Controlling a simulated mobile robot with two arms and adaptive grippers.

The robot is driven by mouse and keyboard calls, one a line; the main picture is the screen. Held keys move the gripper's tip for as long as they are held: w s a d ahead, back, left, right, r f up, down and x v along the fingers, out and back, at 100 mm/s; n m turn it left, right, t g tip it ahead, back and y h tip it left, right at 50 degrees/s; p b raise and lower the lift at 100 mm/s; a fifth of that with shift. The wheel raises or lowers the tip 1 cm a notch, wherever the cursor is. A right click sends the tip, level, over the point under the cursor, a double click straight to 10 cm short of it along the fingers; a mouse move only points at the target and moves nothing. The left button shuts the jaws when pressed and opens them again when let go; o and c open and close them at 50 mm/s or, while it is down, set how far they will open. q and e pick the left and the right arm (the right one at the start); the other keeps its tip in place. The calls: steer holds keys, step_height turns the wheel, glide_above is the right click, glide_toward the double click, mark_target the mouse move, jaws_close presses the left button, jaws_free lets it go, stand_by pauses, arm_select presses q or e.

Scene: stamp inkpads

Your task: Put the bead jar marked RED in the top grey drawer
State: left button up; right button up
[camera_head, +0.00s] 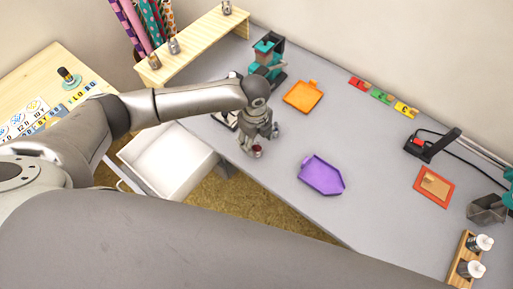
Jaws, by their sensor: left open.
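My left gripper (261,141) reaches down over the grey table, close to its front edge. It is open. A small jar with dark red contents (257,151) stands at its fingertips, partly hidden by the fingers; its label cannot be read. A pale drawer (167,187) is pulled out below the table's front edge, left of the gripper. Its inside looks empty. My right gripper is not in view.
A wooden shelf (200,40) holds several small jars. A purple tray (321,175) lies right of the gripper, and an orange tray (303,96) behind it. A teal device (266,58) stands at the back.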

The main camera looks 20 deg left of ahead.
mark_target(256, 145)
arm_select(q)
steer(key=shift+s+f+p, duration=0.1)
steer(key=shift+f+p, duration=0.6)
steer(key=shift+f, duration=2.15)
steer(key=c, duration=1.1)
